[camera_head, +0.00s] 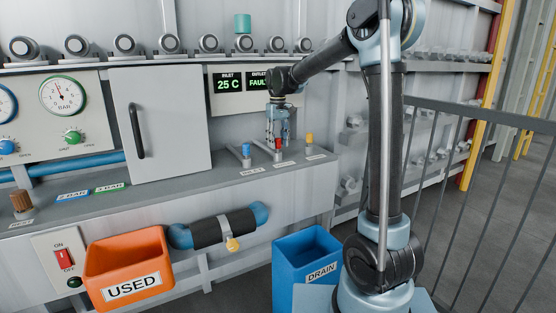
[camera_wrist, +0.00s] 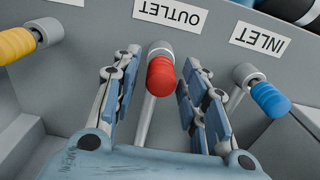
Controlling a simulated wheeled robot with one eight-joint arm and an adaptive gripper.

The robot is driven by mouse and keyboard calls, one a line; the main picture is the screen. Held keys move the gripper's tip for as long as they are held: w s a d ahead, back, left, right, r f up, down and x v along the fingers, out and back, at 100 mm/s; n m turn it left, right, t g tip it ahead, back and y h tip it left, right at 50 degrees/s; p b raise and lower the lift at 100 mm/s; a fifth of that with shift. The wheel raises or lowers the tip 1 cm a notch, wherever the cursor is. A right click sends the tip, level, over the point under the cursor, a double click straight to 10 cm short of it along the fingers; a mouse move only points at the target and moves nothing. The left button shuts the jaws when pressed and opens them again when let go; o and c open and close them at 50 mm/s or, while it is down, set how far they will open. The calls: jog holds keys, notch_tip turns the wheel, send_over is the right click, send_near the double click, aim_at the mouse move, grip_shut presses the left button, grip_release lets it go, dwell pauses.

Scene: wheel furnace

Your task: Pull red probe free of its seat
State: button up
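The red probe (camera_head: 278,148) stands upright in its seat on the grey ledge, in the middle of three probes. My gripper (camera_wrist: 158,80) is open, with one finger on each side of the red grip and a gap on both sides. In the head view my gripper (camera_head: 277,138) points down right over the probe. The lower end of the probe is hidden in its seat.
The blue probe (camera_wrist: 270,98) stands close to one finger, by the INLET label (camera_wrist: 260,40). The yellow probe (camera_wrist: 17,44) is on the other side. An orange USED bin (camera_head: 130,265) and a blue DRAIN bin (camera_head: 305,250) are below the ledge. A railing (camera_head: 470,115) is at right.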

grip_shut()
jog(key=shift+r, duration=0.9)
dwell(0.8)
jog(key=shift+r, duration=3.2)
